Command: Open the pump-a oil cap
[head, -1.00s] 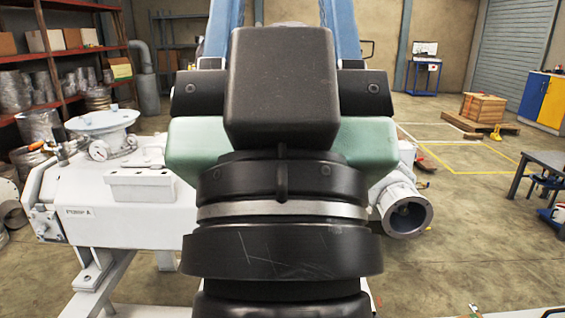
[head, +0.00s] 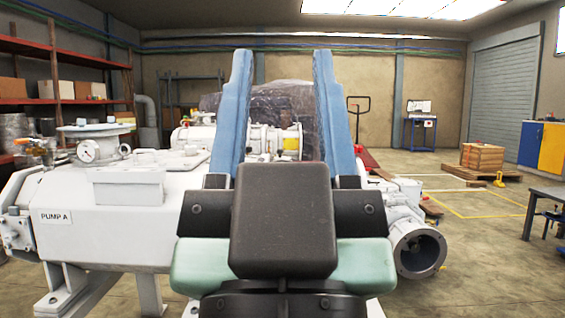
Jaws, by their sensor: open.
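Pump A is the large white machine (head: 110,225) at the left, with a "PUMP A" label on its side. A round flange and a pressure gauge (head: 88,151) sit on its top. I cannot make out the oil cap; my arm and gripper cover part of the pump.
A white flanged pipe (head: 419,250) opens toward me right of my gripper. Red shelves (head: 66,45) stand at the left. A wooden crate (head: 482,157) and a blue-yellow cabinet (head: 543,146) stand at the right. Floor there is mostly clear.

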